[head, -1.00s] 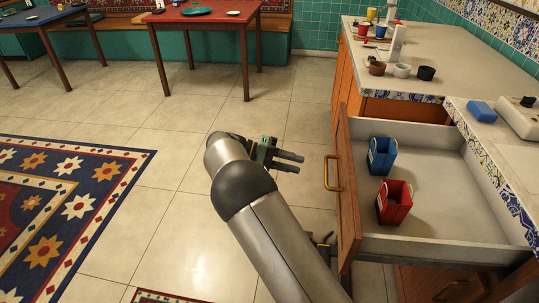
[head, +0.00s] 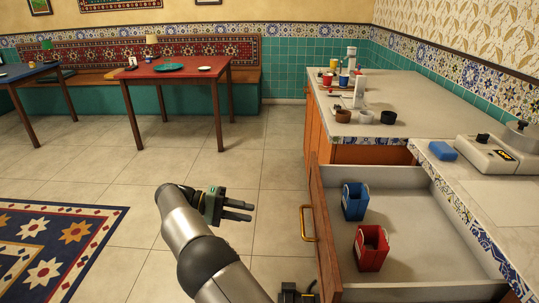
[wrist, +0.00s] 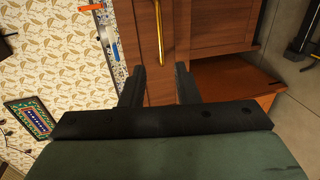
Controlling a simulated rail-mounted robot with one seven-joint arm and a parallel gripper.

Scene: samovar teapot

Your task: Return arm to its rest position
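My gripper (head: 238,210) is in the lower middle of the head view, over the open floor to the left of the open drawer. Its two dark fingers point right, toward the drawer front, and stand apart with a gap between them. In the wrist view my gripper (wrist: 160,85) shows both fingers spread with nothing between them. Beyond them are a wooden cabinet front (wrist: 215,25) and a brass handle.
The drawer (head: 318,235) stands pulled out, with a blue box (head: 355,201) and a red box (head: 371,248) inside. Cups and small bowls stand on the counter (head: 440,105). A red table (head: 180,69) is at the back.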

